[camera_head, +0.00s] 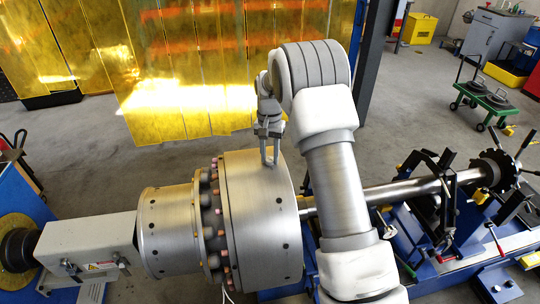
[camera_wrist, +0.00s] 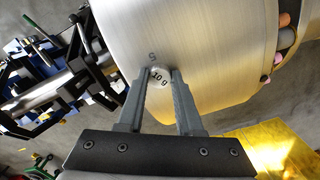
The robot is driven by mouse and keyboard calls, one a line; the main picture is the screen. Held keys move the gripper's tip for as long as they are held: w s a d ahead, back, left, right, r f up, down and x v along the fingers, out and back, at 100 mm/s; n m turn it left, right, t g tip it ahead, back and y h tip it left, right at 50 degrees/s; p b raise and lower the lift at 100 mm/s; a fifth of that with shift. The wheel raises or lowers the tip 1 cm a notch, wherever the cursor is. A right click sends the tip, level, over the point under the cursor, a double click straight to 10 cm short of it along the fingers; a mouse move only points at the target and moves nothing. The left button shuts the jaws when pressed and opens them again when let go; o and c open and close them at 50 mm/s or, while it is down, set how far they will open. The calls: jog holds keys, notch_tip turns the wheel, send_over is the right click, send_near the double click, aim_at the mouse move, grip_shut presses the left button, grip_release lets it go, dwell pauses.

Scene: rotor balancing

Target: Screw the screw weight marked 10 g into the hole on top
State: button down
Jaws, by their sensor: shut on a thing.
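The screw weight marked 10 g (camera_wrist: 158,76) is a small round silver piece, held between the fingertips of my gripper (camera_wrist: 159,78) in the wrist view. The rotor (camera_head: 262,215) is a large brushed-metal drum, and its curved surface fills much of the wrist view (camera_wrist: 210,45). In the head view my gripper (camera_head: 270,160) points down at the top of the drum, with its tips at the surface. The hole under the weight is hidden, so I cannot tell how deep the weight sits. A faint mark shows on the metal just beside the weight.
My arm covers part of the drum's right side. Pink and orange pegs (camera_head: 213,225) ring the drum's left section. A shaft (camera_head: 405,190) runs right to blue stands (camera_head: 450,245). Yellow curtains (camera_head: 170,60) hang behind, and a green cart (camera_head: 487,98) stands at the back right.

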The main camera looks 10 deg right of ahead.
aim_at(270, 159)
jog(key=m, duration=0.5)
jog(key=shift+f+p, duration=0.1)
jog(key=shift+p, duration=0.2)
jog(key=c, duration=1)
grip_release()
jog(key=shift+m, duration=0.6)
jog(key=o, duration=0.5)
jog(key=shift+c, duration=0.2)
jog(key=shift+c, duration=0.5)
jog(key=shift+w+r+p, duration=0.15)
jog(key=shift+r+p, duration=1.8)
jog(key=shift+r, duration=1.1)
